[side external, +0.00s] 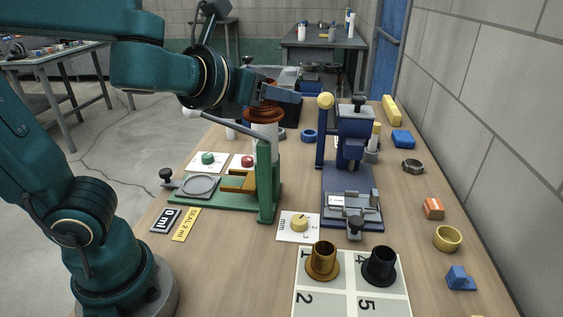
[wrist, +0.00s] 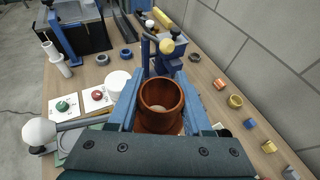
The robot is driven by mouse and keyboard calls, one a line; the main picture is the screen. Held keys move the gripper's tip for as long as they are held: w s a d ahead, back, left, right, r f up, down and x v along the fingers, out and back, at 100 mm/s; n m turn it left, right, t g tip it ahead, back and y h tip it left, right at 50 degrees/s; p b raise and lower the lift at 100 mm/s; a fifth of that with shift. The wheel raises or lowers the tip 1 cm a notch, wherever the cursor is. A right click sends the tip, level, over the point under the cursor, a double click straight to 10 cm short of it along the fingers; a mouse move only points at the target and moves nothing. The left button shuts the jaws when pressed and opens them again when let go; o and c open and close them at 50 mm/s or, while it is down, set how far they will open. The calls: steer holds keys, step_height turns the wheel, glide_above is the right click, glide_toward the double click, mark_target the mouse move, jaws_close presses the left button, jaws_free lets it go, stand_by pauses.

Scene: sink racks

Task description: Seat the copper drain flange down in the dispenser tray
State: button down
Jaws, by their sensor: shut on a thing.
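My gripper (side external: 272,97) is shut on the copper drain flange (side external: 263,115). In the wrist view the flange (wrist: 161,104) sits between the two blue jaws (wrist: 161,94), its round mouth facing the camera. The flange is held high, at the top of the green dispenser (side external: 265,185), above or in front of its white cylinder (side external: 265,133); I cannot tell whether they touch. In the wrist view my gripper and the flange hide most of the dispenser.
A blue press (side external: 353,160) stands right of the dispenser. A brown flange (side external: 322,258) and a black flange (side external: 380,264) stand on a numbered sheet (side external: 340,300) at the front. A dispenser lever with a white knob (wrist: 39,132) reaches left. Small parts line the right table edge.

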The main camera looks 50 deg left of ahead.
steer(key=s+a+r+n+g+y, duration=0.1)
steer(key=s+a+n+g+y, duration=0.2)
steer(key=a, duration=0.7)
steer(key=s+a+n+g+y, duration=0.15)
steer(key=a+n+y, duration=0.3)
steer(key=a, duration=0.55)
steer(key=s+a+n+g+y, duration=0.2)
steer(key=s+a+n+g, duration=0.55)
steer(key=s+a, duration=0.55)
steer(key=m+t+h, duration=0.2)
steer(key=m+t, duration=0.4)
glide_above(200, 178)
step_height(200, 178, down, 19)
steer(key=shift+d+r, duration=0.1)
steer(key=shift+r, duration=0.05)
steer(key=shift+f, duration=2.1)
